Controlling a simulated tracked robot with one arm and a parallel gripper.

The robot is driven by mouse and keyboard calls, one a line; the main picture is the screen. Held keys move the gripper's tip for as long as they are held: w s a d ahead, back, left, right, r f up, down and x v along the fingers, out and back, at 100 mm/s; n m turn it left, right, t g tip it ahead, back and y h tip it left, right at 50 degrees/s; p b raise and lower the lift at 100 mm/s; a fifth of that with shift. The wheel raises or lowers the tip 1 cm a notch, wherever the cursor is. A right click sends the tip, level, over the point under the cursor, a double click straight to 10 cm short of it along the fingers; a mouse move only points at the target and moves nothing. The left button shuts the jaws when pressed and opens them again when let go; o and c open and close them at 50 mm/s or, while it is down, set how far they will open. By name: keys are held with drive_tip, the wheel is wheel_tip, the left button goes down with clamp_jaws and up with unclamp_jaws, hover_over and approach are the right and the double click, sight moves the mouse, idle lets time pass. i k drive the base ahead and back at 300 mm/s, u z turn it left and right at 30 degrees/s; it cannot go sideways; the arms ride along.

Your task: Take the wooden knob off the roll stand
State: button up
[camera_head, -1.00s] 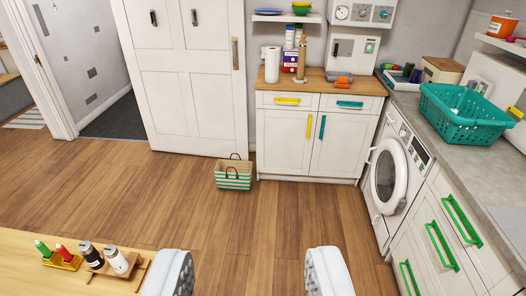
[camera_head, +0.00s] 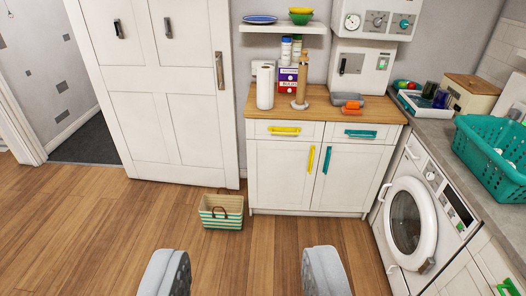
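A wooden roll stand (camera_head: 301,84) stands upright on the wooden top of the white cabinet, in the middle of the view. Its upper end, with what looks like the wooden knob (camera_head: 303,57), is small and hard to make out. A white paper roll (camera_head: 265,88) stands just left of the stand. My gripper (camera_head: 245,272) is at the bottom of the view, its two fingers wide apart with only floor between them. It is well short of the cabinet and touches nothing.
White and purple containers (camera_head: 289,78) stand close behind the stand, and grey and orange items (camera_head: 347,102) lie right of it. A shelf with bowls (camera_head: 285,27) hangs above. A striped basket (camera_head: 221,212) sits on the floor. The washing machine (camera_head: 408,222) is at right.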

sight(304, 58)
drive_tip(key=i, duration=3.85)
drive_tip(key=z, duration=1.85)
